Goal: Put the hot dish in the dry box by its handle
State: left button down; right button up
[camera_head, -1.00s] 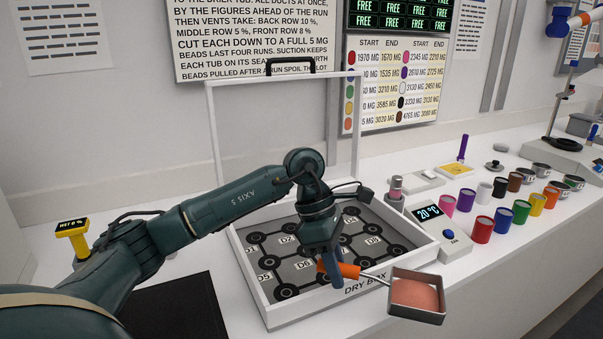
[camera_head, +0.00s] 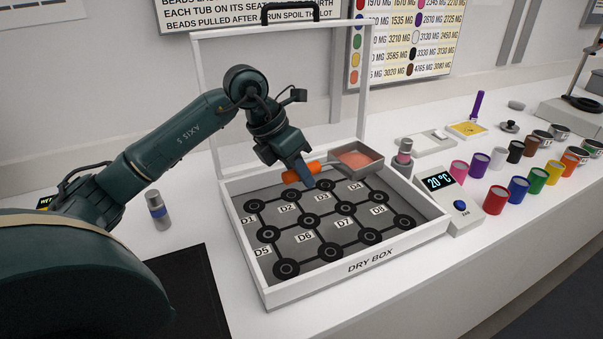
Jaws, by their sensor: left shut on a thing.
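The hot dish (camera_head: 357,158) is a square grey metal pan with pinkish powder in it and an orange handle (camera_head: 292,175). My left gripper (camera_head: 305,174) is shut on the orange handle. The dish is over the back right part of the dry box (camera_head: 360,277), near its back wall; I cannot tell whether it touches the floor of the box. The dry box is a white tray with a grey floor of labelled ring seats, and its clear lid (camera_head: 196,95) stands open. My right gripper is not in view.
A temperature display reading 20 °C (camera_head: 439,182) stands right of the box, by a pink-topped vial (camera_head: 404,150). Several coloured jars (camera_head: 495,200) stand further right. A grey cylinder (camera_head: 157,210) and a black mat (camera_head: 190,285) are at the left.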

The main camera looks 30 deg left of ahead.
pick_arm(q)
jog(key=shift+f+b, duration=0.45)
jog(key=shift+f, duration=0.4)
notch_tip(320, 180, down, 6)
jog(key=b, duration=0.5)
notch_tip(320, 180, down, 2)
jog(key=shift+f+b, duration=0.1)
jog(key=shift+b, duration=0.7)
jog(key=shift+f+b, duration=0.5)
jog(key=shift+f, duration=0.25)
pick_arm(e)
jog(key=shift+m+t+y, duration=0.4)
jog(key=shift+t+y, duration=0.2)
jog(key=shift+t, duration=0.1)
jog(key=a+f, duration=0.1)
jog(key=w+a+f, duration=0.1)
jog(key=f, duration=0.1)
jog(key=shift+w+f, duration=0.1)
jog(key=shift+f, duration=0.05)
pick_arm(q)
jog(key=shift+f, duration=0.1)
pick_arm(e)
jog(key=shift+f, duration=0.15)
